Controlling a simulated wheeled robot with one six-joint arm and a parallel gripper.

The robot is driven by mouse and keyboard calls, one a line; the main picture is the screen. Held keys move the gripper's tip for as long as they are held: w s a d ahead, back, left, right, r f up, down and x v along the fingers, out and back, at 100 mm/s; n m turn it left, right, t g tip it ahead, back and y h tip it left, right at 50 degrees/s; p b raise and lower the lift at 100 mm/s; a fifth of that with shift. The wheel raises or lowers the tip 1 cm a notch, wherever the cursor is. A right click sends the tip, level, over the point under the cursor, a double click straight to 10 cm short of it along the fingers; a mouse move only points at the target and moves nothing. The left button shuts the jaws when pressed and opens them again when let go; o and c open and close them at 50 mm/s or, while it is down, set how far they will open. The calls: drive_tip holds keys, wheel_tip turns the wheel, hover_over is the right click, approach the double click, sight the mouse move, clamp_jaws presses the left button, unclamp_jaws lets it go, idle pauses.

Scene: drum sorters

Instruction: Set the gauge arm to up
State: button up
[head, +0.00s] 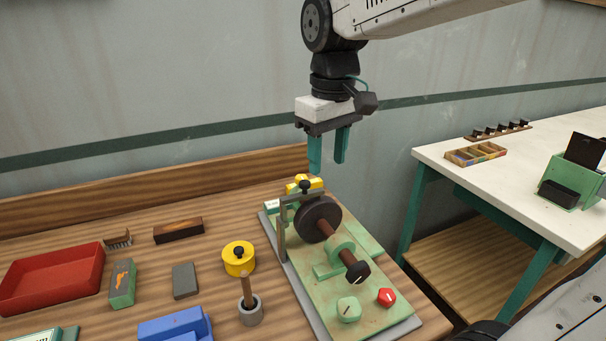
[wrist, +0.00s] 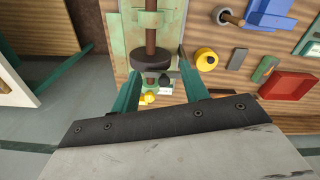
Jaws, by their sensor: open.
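My gripper (head: 328,164) is open and empty, pointing down above the far end of a green drum machine (head: 375,318). The machine has a dark drum (head: 318,219) on a brown shaft and a grey upright bracket (head: 281,232) with a crossbar beside the drum. A yellow piece (head: 303,180) with a black knob sits at the far end, below my fingers. Which part is the gauge arm, and how it is set, I cannot tell for sure. In the wrist view, the drum (wrist: 152,60) shows between my open fingers, with the yellow piece (wrist: 147,98) nearer the gripper body.
Left of the machine are a yellow weight (head: 238,262), a grey cup with a peg (head: 250,314), a blue block (head: 172,327) and a red tray (head: 51,280). A white table (head: 520,205) stands right.

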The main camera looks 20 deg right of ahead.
drive_tip(key=n, duration=0.1)
approach(304, 182)
drive_tip(key=shift+s+d+f, duration=0.1)
drive_tip(key=shift+d+f, duration=0.05)
drive_tip(key=shift+f, duration=0.1)
drive_tip(key=shift+w+f, duration=0.15)
drive_tip(key=shift+w, duration=0.1)
wheel_tip(304, 182, down, 8)
drive_tip(key=shift+r, duration=0.2)
clamp_jaws()
